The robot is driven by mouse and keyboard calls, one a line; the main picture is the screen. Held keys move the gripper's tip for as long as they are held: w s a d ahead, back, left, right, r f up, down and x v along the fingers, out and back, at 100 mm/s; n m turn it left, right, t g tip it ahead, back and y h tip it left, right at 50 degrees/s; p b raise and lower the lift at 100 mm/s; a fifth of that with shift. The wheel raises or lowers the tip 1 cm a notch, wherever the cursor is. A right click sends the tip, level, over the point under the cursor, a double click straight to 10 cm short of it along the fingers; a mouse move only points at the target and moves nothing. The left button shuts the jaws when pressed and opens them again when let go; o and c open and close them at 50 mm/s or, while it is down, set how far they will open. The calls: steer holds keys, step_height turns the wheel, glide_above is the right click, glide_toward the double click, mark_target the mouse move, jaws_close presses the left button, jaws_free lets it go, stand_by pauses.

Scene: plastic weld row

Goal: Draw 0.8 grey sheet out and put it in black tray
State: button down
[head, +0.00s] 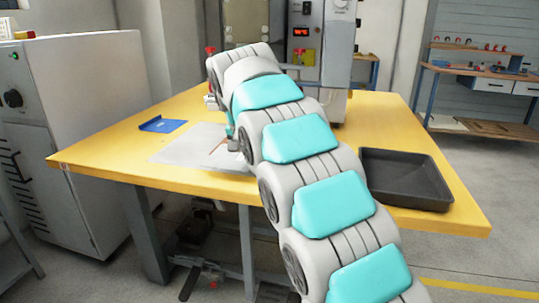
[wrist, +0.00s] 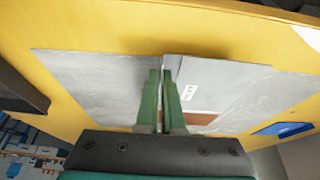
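Thin grey sheets (head: 182,150) lie flat on the yellow table, left of my arm in the head view. In the wrist view one plain grey sheet (wrist: 95,80) lies on the left, and a grey sheet with a small white label (wrist: 215,75) lies on the right; the label is too small to read. My gripper (wrist: 160,72) has its green fingers close together over the line where these sheets meet. I cannot tell whether a sheet edge is between them. The black tray (head: 376,158) stands on the table right of my arm, and its visible inside looks empty.
A blue item (head: 162,125) lies on the table's left part and also shows in the wrist view (wrist: 285,128). A brown piece (wrist: 200,118) lies by the sheets. A grey machine (head: 340,60) stands at the table's back. Yellow tabletop (head: 110,150) is clear at left.

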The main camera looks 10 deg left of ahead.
steer(key=s+a+b, duration=0.1)
steer(key=s+b, duration=0.3)
steer(key=s, duration=1.3)
steer(key=shift+a+b, duration=0.2)
steer(key=shift+b, duration=0.15)
stand_by(0.4)
